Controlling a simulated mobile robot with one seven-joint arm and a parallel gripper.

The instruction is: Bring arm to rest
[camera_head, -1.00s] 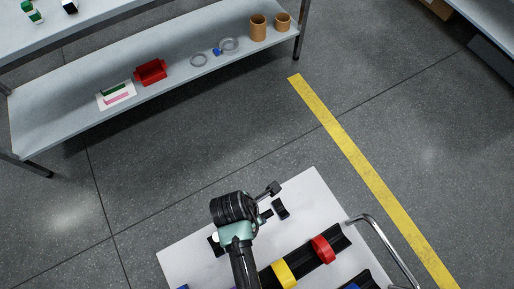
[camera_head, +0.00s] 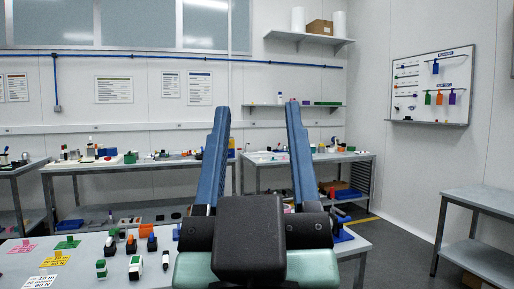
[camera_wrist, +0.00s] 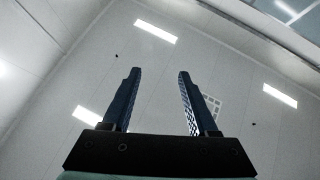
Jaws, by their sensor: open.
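My gripper (camera_head: 252,150) stands upright in the middle of the head view, close to the camera. Its two blue fingers are wide apart with nothing between them. In the wrist view my gripper (camera_wrist: 155,100) also shows open and empty, with the ceiling and its lights behind the fingers. My gripper hides part of the tables and wall behind it.
A near table (camera_head: 75,247) at lower left carries coloured tags and several small bottles. Workbenches (camera_head: 130,166) with small items line the back wall.

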